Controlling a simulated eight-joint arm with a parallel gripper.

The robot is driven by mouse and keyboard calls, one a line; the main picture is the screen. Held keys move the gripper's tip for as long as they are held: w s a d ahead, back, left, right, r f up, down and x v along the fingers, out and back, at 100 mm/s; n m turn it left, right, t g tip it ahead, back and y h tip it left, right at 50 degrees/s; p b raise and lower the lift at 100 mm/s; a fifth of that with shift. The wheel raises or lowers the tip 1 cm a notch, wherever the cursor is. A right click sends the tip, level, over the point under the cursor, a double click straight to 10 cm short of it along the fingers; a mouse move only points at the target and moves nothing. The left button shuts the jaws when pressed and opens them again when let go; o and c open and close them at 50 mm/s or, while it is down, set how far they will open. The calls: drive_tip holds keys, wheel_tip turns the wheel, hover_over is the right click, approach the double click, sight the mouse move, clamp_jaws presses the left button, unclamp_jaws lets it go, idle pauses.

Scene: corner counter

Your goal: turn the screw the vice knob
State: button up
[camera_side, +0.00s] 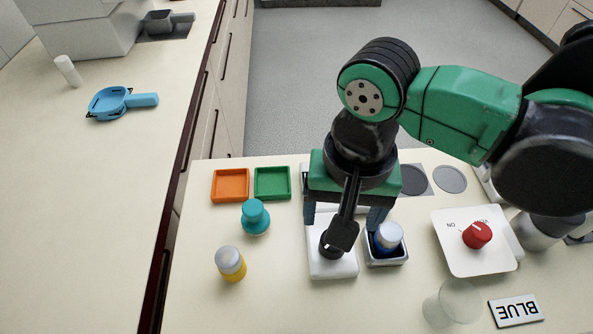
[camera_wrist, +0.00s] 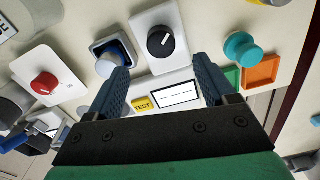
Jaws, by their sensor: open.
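My gripper (camera_side: 342,228) is open and empty, pointing down over the white box (camera_side: 331,267) with the black knob. In the wrist view my gripper (camera_wrist: 160,65) has its two blue fingers well apart, and the black knob (camera_wrist: 161,42) with a white pointer lies beyond the tips, untouched. A blue and grey device (camera_wrist: 30,141), possibly the vice, shows at the lower left of the wrist view, partly cut off. I cannot make out its screw knob. The fingers are apart from this device.
A white-capped blue jar (camera_side: 388,237) stands in a dark holder beside my right finger. A red knob (camera_side: 477,235) sits on a white plate to the right. A clear cup (camera_side: 452,302), a teal knob-shaped piece (camera_side: 255,217) and a yellow jar (camera_side: 231,264) stand nearby.

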drive_tip(key=shift+s+a+f, duration=0.15)
drive_tip(key=shift+a+f, duration=0.05)
drive_tip(key=shift+f, duration=2.65)
clamp_jaws()
